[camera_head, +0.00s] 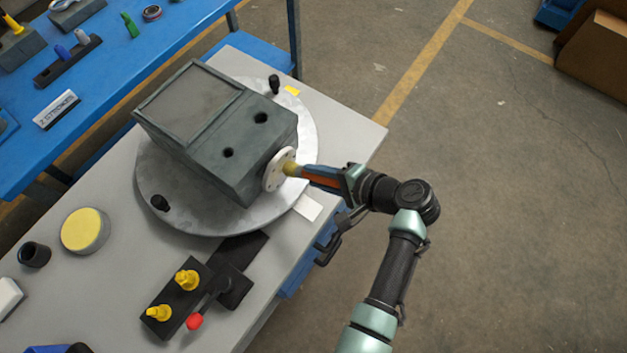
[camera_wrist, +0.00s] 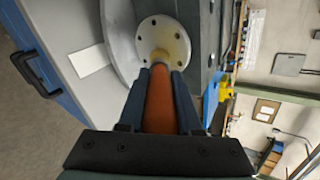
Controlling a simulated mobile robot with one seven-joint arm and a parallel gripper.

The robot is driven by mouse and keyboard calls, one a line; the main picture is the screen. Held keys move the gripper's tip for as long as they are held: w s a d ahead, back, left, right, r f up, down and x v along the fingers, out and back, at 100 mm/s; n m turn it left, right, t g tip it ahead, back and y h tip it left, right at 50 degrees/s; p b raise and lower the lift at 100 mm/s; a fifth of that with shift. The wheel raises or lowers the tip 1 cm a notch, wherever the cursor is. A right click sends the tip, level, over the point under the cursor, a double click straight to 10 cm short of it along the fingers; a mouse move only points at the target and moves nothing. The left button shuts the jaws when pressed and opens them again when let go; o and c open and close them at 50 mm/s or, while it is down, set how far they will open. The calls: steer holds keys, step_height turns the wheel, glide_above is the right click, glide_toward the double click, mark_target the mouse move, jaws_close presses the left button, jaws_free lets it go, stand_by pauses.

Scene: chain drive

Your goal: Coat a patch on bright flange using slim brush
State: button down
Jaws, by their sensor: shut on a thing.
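The bright flange (camera_head: 272,172) is a pale disc with bolt holes on the side of a dark grey gearbox-like block (camera_head: 240,165). In the wrist view the flange (camera_wrist: 150,32) shows a yellowish, shiny area around its middle. My gripper (camera_head: 345,182) is shut on the slim brush, whose orange-brown handle (camera_head: 320,175) points left to the flange. The brush handle (camera_wrist: 160,105) runs between my two fingers (camera_wrist: 160,90) in the wrist view. The yellowish brush tip (camera_head: 291,169) is at the flange face and appears to touch it.
The block stands on a round metal turntable (camera_head: 165,215) with dark knobs, on a grey table (camera_head: 350,130). A yellow-topped round tin (camera_head: 85,230), a black fixture with yellow knobs (camera_head: 180,300) and a red-tipped lever (camera_head: 195,321) are nearby. A blue bench (camera_head: 120,85) stands behind.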

steer(key=shift+w+d+b, duration=0.25)
steer(key=shift+w+d, duration=0.2)
steer(key=shift+w, duration=0.2)
steer(key=shift+w+d+b, duration=0.2)
steer(key=shift+w+d, duration=0.2)
steer(key=shift+w, duration=0.2)
steer(key=shift+s, duration=0.1)
steer(key=shift+s+a+r+p, duration=0.2)
steer(key=shift+s+a+p, duration=0.6)
steer(key=shift+p, duration=0.3)
steer(key=s+a+p, duration=0.2)
steer(key=s, duration=0.1)
steer(key=s+a+p, duration=0.1)
steer(key=s, duration=0.1)
steer(key=shift+f+p, duration=0.2)
steer(key=shift+p, duration=0.15)
steer(key=shift+s+d+p, duration=0.1)
steer(key=shift+s+d, duration=0.45)
steer(key=shift+d, duration=0.25)
steer(key=shift+s+d+p, duration=0.15)
steer(key=shift+s+d, duration=0.45)
steer(key=shift+d, duration=0.25)
steer(key=shift+s+d+p, duration=0.1)
steer(key=shift+s+d, duration=0.45)
steer(key=shift+d, duration=0.25)
